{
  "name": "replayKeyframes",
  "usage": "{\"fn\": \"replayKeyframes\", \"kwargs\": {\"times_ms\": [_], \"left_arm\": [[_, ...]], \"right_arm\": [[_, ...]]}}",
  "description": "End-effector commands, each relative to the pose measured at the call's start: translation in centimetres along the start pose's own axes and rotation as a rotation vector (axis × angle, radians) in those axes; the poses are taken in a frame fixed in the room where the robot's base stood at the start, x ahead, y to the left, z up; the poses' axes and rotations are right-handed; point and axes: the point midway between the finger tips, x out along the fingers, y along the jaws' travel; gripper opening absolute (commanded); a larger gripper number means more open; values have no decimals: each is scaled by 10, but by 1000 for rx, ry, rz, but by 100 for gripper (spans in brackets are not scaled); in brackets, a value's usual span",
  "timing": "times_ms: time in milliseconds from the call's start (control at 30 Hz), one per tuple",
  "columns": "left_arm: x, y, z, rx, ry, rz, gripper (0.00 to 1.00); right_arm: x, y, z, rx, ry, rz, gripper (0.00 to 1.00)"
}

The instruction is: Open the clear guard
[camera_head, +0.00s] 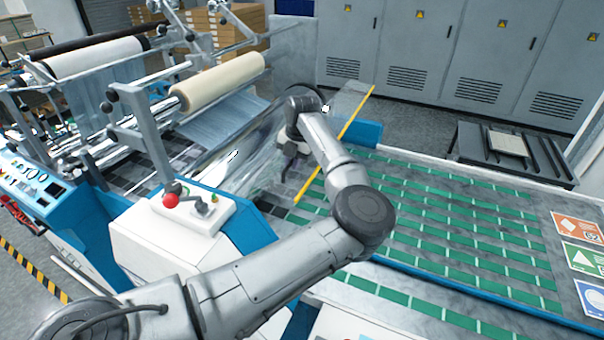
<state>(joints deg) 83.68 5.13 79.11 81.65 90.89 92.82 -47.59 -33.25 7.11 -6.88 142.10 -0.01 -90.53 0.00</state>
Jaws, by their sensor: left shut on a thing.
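The clear guard (348,103) is a see-through curved panel across the laminating machine, between the rolls and the green-striped belt. Its yellow edge strip (358,110) runs slantwise along its belt side, and my arm hides the middle of the strip. My left gripper (287,171) points down at the guard, to the left of the yellow strip. It is shut on the guard, though the exact grip point is small and partly hidden. I cannot tell how far the guard is raised. My right gripper is out of view.
A cream roll (218,82) and a white roll (95,57) sit on the machine's frame. A white control box (192,208) with a red knob (171,201) stands left of my forearm. The green-striped belt (460,230) extends right. Grey cabinets (455,45) line the back.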

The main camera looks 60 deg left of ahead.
Motion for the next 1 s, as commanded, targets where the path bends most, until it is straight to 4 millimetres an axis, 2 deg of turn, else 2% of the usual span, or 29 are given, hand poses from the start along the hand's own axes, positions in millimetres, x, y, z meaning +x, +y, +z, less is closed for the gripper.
{"fn": "replayKeyframes", "kwargs": {"times_ms": [100,300,733,767,1000], "left_arm": [[-6,11,0,-1,-2,5,0],[-10,18,0,1,-3,7,0],[-9,20,0,0,-2,8,0],[-9,20,0,0,-2,8,13],[-9,19,0,0,-1,6,36]], "right_arm": [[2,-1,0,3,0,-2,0],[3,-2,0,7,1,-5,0],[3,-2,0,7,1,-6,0],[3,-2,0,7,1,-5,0],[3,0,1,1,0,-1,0]]}}
